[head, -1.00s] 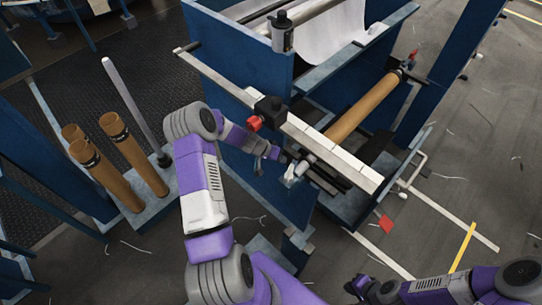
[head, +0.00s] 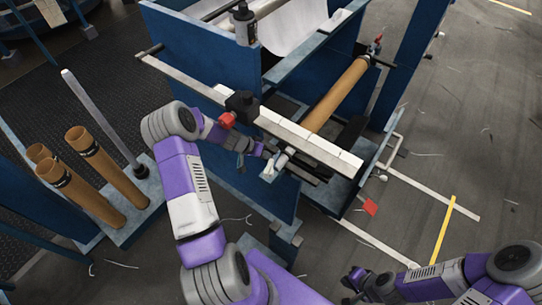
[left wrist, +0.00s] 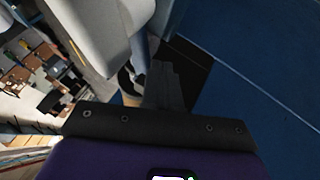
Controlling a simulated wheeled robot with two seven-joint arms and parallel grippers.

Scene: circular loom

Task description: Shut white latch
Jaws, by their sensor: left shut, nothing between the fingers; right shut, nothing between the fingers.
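The white latch (head: 268,173) appears as a small pale piece at the near end of the brown roll (head: 337,95), below the long pale bar. My left gripper (head: 273,156) is shut and empty right beside the latch; whether they touch cannot be told. In the left wrist view the dark fingers (left wrist: 166,88) are together, beside a large pale rounded part (left wrist: 95,35) that may belong to the loom. The latch is not clear there. My right gripper (head: 351,281) is shut and empty low over the floor, far from the latch.
The long pale bar (head: 190,76) carries a black block with a red knob (head: 227,119) close to my left forearm. A blue panel (head: 245,190) stands below. Brown tubes (head: 95,165) stand on a rack at left. Open floor lies to the right.

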